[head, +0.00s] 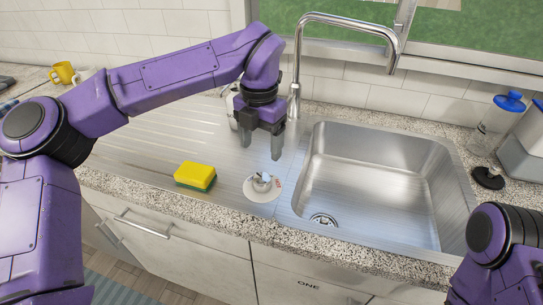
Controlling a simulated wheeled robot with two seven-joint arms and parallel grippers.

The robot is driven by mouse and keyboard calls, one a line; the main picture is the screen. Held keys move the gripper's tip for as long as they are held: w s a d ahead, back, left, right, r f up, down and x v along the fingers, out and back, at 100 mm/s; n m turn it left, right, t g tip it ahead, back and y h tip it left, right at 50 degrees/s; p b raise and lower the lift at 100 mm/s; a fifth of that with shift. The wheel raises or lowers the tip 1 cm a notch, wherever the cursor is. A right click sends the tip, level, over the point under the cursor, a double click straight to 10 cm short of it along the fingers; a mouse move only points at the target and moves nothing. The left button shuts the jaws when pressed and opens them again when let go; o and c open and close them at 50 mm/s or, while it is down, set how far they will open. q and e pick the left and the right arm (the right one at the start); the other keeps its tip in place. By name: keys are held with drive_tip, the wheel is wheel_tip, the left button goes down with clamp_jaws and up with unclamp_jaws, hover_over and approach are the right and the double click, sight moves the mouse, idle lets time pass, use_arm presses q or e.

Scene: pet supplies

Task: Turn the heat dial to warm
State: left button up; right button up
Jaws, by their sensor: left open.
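The heat dial (262,187) is a round white plate with a small grey knob on top. It lies on the steel draining surface, left of the sink basin. There are small red marks at its right edge, too small to read. My left gripper (261,146) is open and points down above the dial, with nothing between its fingers. It looks apart from the knob. My right arm shows at the lower right corner, but its gripper is out of view.
A yellow and green sponge (195,176) lies left of the dial. The steel sink (375,180) and tall faucet (345,25) stand to the right and behind. A blue-lidded container (497,122) is at the right, and a yellow mug (64,73) at the far left.

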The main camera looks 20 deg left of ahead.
use_arm(q)
hover_over(262, 178)
drive_tip(key=f, duration=0.4)
drive_tip(key=shift+s+f, duration=0.15)
drive_tip(key=shift+s, duration=0.25)
drive_tip(key=f, duration=0.2)
drive_tip(key=w+f, duration=0.1)
drive_tip(key=f, duration=0.2)
drive_tip(key=shift+w+p, duration=0.1)
drive_tip(key=shift+p, duration=0.3)
drive_tip(key=shift+f, duration=0.2)
drive_tip(key=shift+s, duration=0.25)
drive_tip(key=shift+w, duration=0.1)
drive_tip(key=c, duration=1.1)
